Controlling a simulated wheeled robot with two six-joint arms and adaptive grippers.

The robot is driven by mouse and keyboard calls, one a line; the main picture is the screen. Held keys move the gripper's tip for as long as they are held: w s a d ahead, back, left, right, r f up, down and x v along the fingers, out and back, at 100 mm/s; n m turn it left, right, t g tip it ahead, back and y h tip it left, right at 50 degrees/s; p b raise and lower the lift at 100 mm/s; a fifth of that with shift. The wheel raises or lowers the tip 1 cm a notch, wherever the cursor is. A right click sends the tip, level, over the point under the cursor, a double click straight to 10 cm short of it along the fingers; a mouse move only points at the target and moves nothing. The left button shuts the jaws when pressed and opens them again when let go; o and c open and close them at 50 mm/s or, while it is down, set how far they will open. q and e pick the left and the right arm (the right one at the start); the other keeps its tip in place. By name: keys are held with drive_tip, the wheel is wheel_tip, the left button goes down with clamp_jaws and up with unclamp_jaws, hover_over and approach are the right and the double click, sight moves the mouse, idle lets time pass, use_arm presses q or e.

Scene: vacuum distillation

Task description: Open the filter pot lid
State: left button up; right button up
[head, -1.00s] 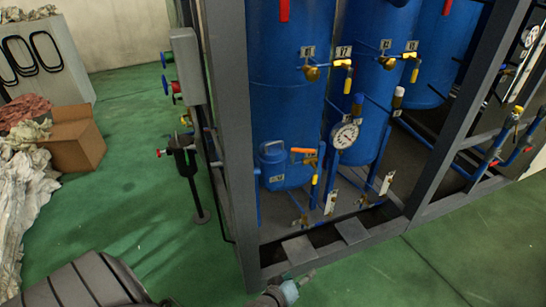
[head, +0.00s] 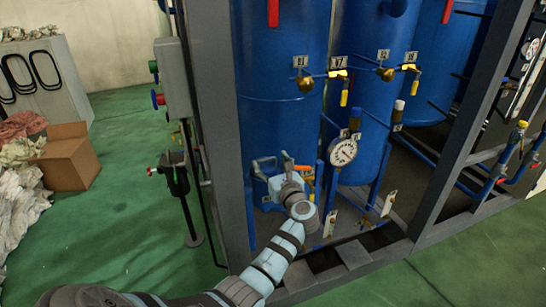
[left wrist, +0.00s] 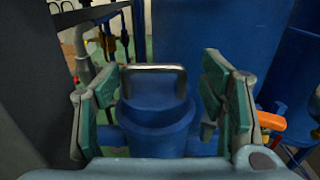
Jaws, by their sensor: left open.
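The filter pot is a small blue vessel (left wrist: 158,140) at the foot of the tall blue columns. Its blue lid (left wrist: 155,108) carries a metal handle (left wrist: 153,68) and looks closed. In the left wrist view the lid lies between the fingers of my left gripper (left wrist: 160,108), which is open, with a gap on both sides. In the head view my left gripper (head: 276,172) is at the pot and hides most of it. My right gripper is not in view.
A grey frame post (head: 215,130) stands just left of the pot. An orange-handled valve (left wrist: 270,120) is close on the right. A pressure gauge (head: 342,152) and blue pipes stand further right. A cardboard box (head: 68,157) lies on the green floor at left.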

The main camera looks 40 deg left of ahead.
use_arm(q)
drive_tip(key=shift+x, duration=1.15)
drive_tip(key=shift+s+a+r, duration=0.1)
drive_tip(key=shift+s, duration=0.05)
